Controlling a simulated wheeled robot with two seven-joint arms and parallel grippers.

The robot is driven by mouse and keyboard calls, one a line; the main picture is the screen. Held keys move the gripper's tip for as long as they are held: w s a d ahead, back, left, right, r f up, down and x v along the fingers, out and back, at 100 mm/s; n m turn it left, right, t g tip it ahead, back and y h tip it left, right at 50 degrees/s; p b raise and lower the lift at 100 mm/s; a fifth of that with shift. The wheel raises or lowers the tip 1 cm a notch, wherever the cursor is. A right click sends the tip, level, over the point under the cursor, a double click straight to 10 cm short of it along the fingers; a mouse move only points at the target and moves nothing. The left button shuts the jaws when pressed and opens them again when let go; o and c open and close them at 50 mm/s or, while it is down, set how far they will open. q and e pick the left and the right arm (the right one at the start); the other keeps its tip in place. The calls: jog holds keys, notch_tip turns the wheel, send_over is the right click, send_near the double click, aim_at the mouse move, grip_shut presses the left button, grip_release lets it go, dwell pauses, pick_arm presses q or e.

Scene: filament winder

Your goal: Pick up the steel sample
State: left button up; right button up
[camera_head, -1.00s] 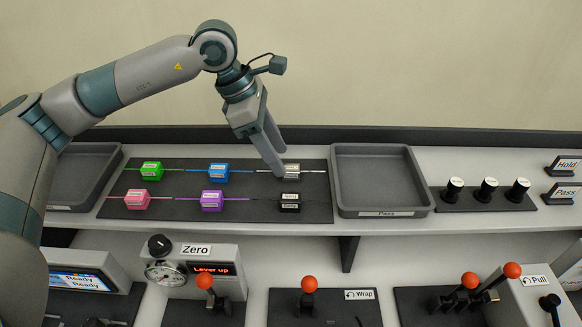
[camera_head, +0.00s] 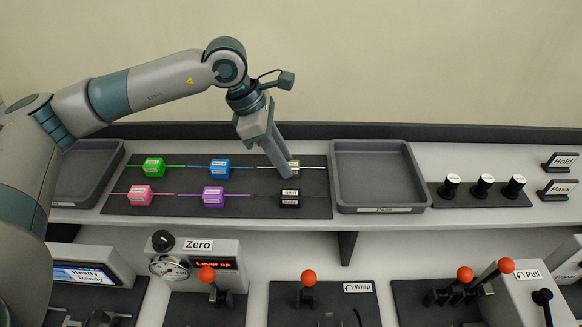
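The steel sample (camera_head: 294,168) is a small silvery-grey labelled block with a thin pale strand through it. It sits at the back right of the dark sample mat (camera_head: 250,177). My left gripper (camera_head: 288,174) points down at it, with its fingertips at the block and partly covering it. The fingers overlap in this view, so I cannot tell whether they are open or closed on it. The block appears to rest on the mat. My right gripper is not in view.
Green (camera_head: 154,168), blue (camera_head: 219,169), pink (camera_head: 141,196), purple (camera_head: 213,197) and black (camera_head: 290,199) samples share the mat. The empty Pass tray (camera_head: 384,209) stands just right. Another tray (camera_head: 88,147) is at left, behind my arm. Orange-knobbed levers (camera_head: 309,278) stand below.

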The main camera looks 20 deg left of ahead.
pick_arm(q)
jog(key=shift+r, duration=0.1)
